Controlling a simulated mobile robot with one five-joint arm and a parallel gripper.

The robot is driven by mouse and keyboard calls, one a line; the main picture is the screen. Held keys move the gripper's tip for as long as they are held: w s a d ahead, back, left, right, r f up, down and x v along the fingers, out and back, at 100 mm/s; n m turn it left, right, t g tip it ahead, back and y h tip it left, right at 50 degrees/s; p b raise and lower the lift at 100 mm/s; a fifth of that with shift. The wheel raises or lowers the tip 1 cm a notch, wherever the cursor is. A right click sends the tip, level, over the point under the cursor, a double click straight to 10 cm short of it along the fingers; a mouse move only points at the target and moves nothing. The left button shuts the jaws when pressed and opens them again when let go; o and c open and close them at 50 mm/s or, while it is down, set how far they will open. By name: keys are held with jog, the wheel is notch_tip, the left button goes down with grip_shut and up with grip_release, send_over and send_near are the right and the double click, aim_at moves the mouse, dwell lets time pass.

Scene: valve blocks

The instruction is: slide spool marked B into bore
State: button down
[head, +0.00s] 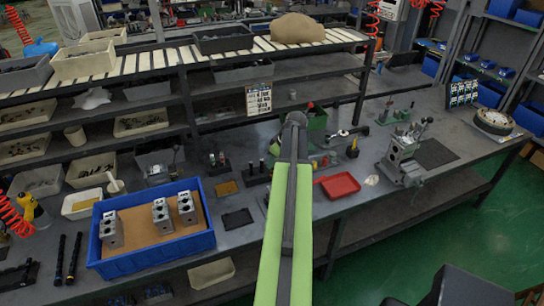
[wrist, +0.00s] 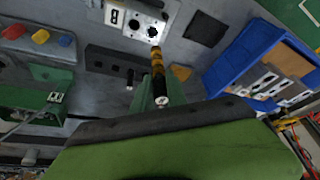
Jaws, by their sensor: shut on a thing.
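In the wrist view my gripper (wrist: 160,84) is shut on a spool (wrist: 157,70) with dark and golden-yellow bands. A small pale mark on its near end is too small to read. A grey block (wrist: 140,24) with a white plate marked B and dark round openings lies beyond the spool, at the top. The spool's far end appears close to the block's edge; I cannot tell whether they touch. I see no spool in a bore. In the head view my green arm (head: 287,200) hides the fingers, the spool and probably the block.
A blue tray (head: 190,247) with several valve blocks stands at the left; it also shows in the wrist view (wrist: 235,55). A black spool rack (head: 257,177), a dark mat (head: 238,218) and a red tray (head: 340,186) lie near my arm.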

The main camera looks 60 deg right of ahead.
jog(key=shift+f, duration=0.15)
jog(key=shift+s+d+f+b, duration=0.1)
jog(key=shift+d+f+b, duration=0.05)
jog(key=shift+f+b, duration=0.8)
notch_tip(320, 180, down, 4)
jog(key=b, duration=0.4)
jog(key=shift+r, duration=0.1)
dwell(0.6)
jog(key=shift+f+b, duration=0.4)
notch_tip(320, 180, down, 6)
jog(key=b, duration=0.6)
jog(key=shift+f, duration=0.25)
dwell(1.3)
jog(key=c, duration=1.3)
grip_release()
jog(key=shift+o, duration=0.2)
